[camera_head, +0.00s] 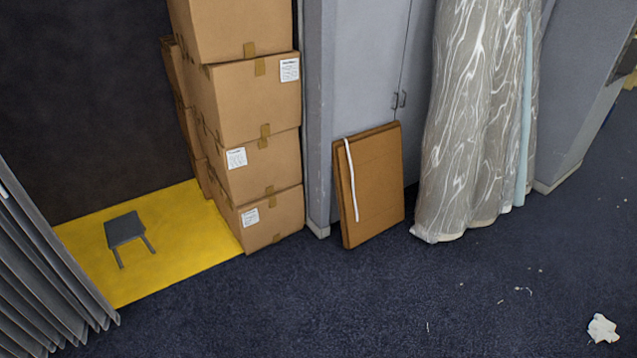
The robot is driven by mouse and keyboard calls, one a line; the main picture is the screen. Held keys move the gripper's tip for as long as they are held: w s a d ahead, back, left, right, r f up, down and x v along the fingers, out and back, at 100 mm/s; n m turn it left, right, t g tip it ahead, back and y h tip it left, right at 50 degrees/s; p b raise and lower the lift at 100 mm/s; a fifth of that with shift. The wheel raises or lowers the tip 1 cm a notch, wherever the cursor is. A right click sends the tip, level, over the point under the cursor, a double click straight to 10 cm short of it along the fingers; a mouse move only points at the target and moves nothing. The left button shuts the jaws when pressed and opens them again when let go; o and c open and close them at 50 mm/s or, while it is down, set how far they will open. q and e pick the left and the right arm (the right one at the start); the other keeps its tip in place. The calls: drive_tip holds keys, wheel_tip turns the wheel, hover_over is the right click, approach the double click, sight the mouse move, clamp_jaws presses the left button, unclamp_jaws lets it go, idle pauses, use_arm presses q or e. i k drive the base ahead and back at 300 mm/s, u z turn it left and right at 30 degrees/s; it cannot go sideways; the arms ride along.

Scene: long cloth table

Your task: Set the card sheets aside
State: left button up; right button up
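Brown card sheets (380,187) stand on edge on the dark blue floor, leaning back against the grey cabinet. They look like a few flat sheets stacked together. A white strip (351,180) hangs down over their left part. Neither of my grippers is in the head view, and nothing is seen touching the sheets.
Stacked cardboard boxes (258,100) stand left of the sheets, beside a yellow floor area (185,225) with a dark grey stool-like shape (125,229). Patterned draped sheeting (470,120) hangs right of them before the grey cabinet (365,60). Crumpled white paper (602,328) lies on open floor.

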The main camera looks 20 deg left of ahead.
sight(368, 166)
drive_tip(key=z, duration=0.2)
drive_tip(key=i, duration=3.25)
drive_tip(key=u, duration=0.4)
